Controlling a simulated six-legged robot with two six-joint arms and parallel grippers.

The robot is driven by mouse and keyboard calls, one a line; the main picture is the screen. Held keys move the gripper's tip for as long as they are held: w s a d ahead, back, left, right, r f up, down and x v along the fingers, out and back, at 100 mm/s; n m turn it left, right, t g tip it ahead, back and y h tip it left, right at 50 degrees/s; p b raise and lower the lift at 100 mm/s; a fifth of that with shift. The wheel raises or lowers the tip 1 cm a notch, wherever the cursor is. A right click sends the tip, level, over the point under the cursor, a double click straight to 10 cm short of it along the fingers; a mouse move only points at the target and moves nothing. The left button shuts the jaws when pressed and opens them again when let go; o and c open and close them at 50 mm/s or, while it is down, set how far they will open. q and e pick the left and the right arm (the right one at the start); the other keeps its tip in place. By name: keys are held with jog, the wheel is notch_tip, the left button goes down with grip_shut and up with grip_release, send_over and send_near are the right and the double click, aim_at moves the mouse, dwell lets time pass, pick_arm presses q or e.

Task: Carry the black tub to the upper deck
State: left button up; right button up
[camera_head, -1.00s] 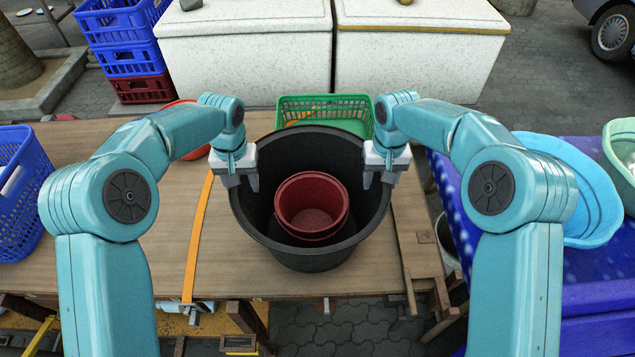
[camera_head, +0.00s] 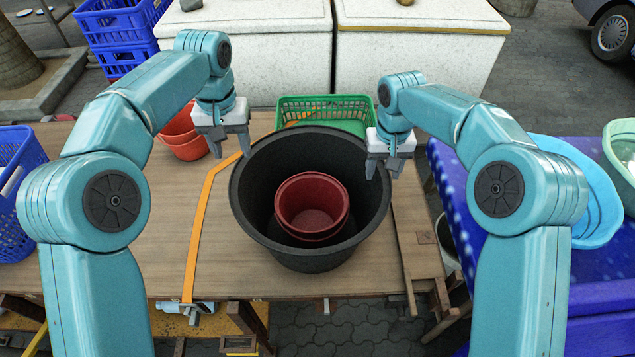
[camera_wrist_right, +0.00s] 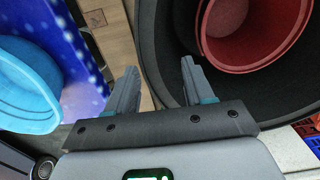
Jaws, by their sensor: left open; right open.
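The black tub (camera_head: 310,258) stands upright on the wooden table in the head view, with a red bucket (camera_head: 311,205) inside it. My left gripper (camera_head: 231,145) is open and empty, raised beyond the tub's left rim and apart from it. My right gripper (camera_head: 385,167) is open beside the tub's right rim in the head view. In the right wrist view my right gripper's fingers (camera_wrist_right: 157,88) are spread, with the tub's black rim (camera_wrist_right: 158,50) showing between and beyond them. I cannot tell whether they touch it. No upper deck can be made out for certain.
A green basket (camera_head: 326,107) sits behind the tub, and orange-red buckets (camera_head: 184,135) stand behind left. An orange strap (camera_head: 196,222) lies left of the tub. A blue basin (camera_head: 580,190) is on the purple-covered table (camera_head: 500,262) at right. White chests (camera_head: 245,50) stand behind.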

notch_tip(320, 180, up, 8)
jog(key=shift+s, duration=0.1)
dwell(0.7)
